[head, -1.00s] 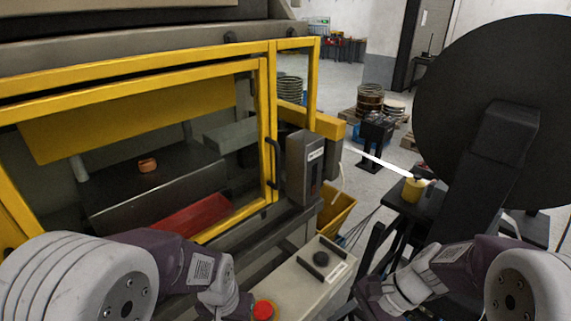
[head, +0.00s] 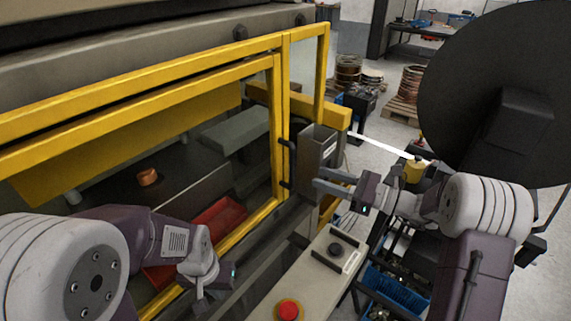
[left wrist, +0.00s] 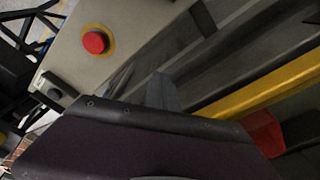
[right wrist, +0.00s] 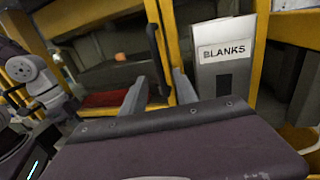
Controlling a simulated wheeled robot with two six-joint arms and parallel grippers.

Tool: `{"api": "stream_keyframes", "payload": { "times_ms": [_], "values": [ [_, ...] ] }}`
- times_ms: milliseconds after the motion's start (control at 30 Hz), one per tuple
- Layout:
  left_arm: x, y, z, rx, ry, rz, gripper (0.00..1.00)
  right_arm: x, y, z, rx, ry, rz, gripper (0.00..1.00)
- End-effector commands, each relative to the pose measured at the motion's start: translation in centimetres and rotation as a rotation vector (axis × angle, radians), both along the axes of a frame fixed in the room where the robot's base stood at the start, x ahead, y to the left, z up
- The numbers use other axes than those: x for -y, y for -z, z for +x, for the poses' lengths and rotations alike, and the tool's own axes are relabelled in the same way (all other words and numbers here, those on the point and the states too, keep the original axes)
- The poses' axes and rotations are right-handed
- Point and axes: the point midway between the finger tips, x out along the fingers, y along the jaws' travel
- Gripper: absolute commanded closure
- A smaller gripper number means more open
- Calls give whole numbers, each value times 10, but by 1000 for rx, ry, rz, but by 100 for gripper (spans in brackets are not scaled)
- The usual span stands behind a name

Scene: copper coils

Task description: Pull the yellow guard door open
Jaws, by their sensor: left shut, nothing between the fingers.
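The yellow guard door (head: 272,125) fills the left of the head view, a yellow frame around a clear pane, and looks closed. Its black upright handle (head: 286,163) is on the right post; it also shows in the right wrist view (right wrist: 154,50). My right gripper (head: 318,180) is open and points at the handle. In the right wrist view its fingers (right wrist: 160,80) stand on either side of the handle's line; I cannot tell whether they touch it. My left gripper (head: 199,290) is shut and empty, low in front of the door; its fingers show in the left wrist view (left wrist: 163,90).
A grey box labelled BLANKS (right wrist: 224,60) stands just right of the handle, close to my right gripper. A control panel (head: 318,270) with a red button (head: 288,310) lies below. A large dark disc (head: 500,85) stands at the right. A red tray (head: 215,222) lies behind the door.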

Motion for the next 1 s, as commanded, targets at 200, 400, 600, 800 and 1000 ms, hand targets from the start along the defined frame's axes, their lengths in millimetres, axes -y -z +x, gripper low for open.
{"api": "stream_keyframes", "payload": {
  "times_ms": [200, 400, 600, 800, 1000],
  "values": [
    [1, -23, -1, -2, 1, -1, 100, -38, -6, 15, -1, -8, 0, 64],
    [1, -38, -1, -3, 1, -1, 100, -70, -4, 31, -1, -6, -2, 64],
    [1, -41, -1, -3, 1, -1, 100, -82, -1, 36, 0, -3, -2, 64],
    [1, -40, -1, -4, 1, -1, 100, -82, 0, 36, 1, -3, -3, 67],
    [1, -40, -1, -4, 1, -1, 100, -82, -1, 36, 1, -3, -3, 100]
  ]
}}
